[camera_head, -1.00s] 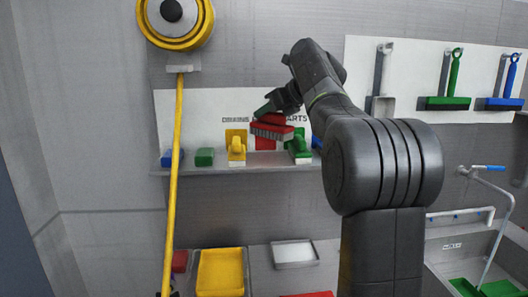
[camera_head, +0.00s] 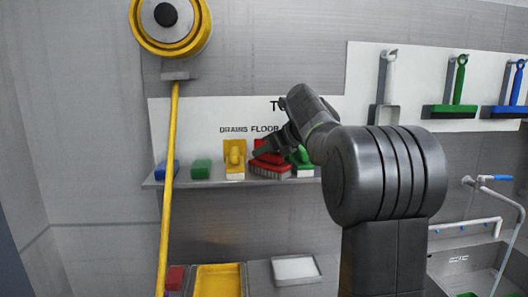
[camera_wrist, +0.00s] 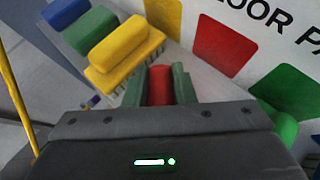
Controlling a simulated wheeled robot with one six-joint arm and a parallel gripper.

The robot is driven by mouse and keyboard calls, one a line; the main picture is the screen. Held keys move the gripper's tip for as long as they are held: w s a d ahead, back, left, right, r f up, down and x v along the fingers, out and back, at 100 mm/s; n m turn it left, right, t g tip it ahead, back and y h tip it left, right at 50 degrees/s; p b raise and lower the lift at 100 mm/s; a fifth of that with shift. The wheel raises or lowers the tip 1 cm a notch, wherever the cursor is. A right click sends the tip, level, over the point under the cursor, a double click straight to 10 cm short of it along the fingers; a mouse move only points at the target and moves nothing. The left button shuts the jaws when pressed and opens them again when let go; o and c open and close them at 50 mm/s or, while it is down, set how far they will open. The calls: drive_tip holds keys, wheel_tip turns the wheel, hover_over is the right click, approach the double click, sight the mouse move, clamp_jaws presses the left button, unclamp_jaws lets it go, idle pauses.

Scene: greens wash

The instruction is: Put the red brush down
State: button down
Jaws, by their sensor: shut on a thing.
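The red brush (camera_head: 270,168) with pale bristles is at shelf height, between a yellow brush (camera_head: 235,158) and a green brush (camera_head: 301,160). My gripper (camera_head: 266,150) is shut on its red handle from above. In the wrist view the handle (camera_wrist: 160,86) shows between the two fingers. The brush looks slightly tilted in the head view. I cannot tell whether its bristles touch the shelf (camera_head: 215,183). The yellow brush (camera_wrist: 122,45) is close beside the left finger in the wrist view.
A yellow pole (camera_head: 170,200) stands in front on the left. Brushes and squeegees hang at the upper right.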

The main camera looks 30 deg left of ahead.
drive_tip(key=shift+f, duration=0.15)
drive_tip(key=c, duration=1.2)
unclamp_jaws()
drive_tip(key=w+b+v, duration=0.1)
drive_tip(key=v, duration=1.1)
drive_tip(key=shift+s, duration=0.5)
